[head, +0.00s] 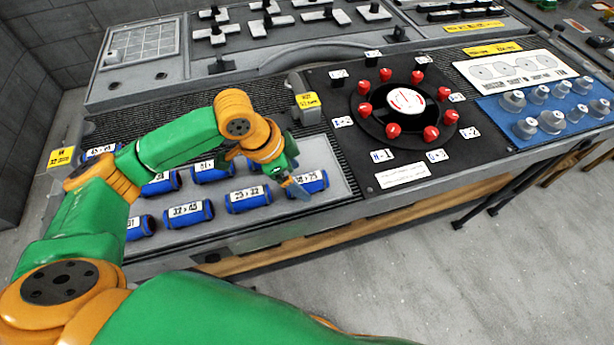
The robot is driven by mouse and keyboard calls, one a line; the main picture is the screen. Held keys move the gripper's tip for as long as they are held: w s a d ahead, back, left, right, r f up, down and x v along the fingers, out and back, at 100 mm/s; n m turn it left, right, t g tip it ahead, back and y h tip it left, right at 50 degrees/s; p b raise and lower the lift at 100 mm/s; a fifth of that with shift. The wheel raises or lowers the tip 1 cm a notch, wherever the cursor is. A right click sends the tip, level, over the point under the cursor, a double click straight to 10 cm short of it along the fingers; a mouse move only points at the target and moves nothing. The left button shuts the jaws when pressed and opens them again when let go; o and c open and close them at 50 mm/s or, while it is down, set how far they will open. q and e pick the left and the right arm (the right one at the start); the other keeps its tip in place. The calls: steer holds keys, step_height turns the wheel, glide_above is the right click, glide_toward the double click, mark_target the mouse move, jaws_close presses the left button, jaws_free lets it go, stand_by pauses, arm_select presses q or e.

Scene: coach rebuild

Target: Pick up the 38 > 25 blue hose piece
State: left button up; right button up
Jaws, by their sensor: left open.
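Several blue hose pieces with white number labels lie on a grey tray (270,222) on the bench. The piece at the right end of the front row (318,186) has a partly covered label that seems to read 38 > 25. My left gripper (294,187) is over its left end, pointing down, and hides part of it. The left jaws are open; I cannot tell whether they touch the piece. My right gripper is not in view.
A blue hose piece labelled 25 > 32 (249,200) lies just left of the gripper, with another labelled 32 > 45 (189,214) beyond it. A black panel with a round dial of red knobs (405,100) stands to the right. Grey cones (551,122) stand on a blue mat farther right.

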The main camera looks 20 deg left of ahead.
mark_target(301, 179)
arm_select(q)
steer(key=x, duration=0.2)
steer(key=shift+d+f, duration=0.25)
steer(key=shift+f, duration=0.15)
steer(key=shift+w+f, duration=0.3)
steer(key=shift+w, duration=0.15)
steer(key=shift+s+r, duration=0.1)
steer(key=shift+s, duration=0.1)
steer(key=c, duration=0.8)
jaws_close()
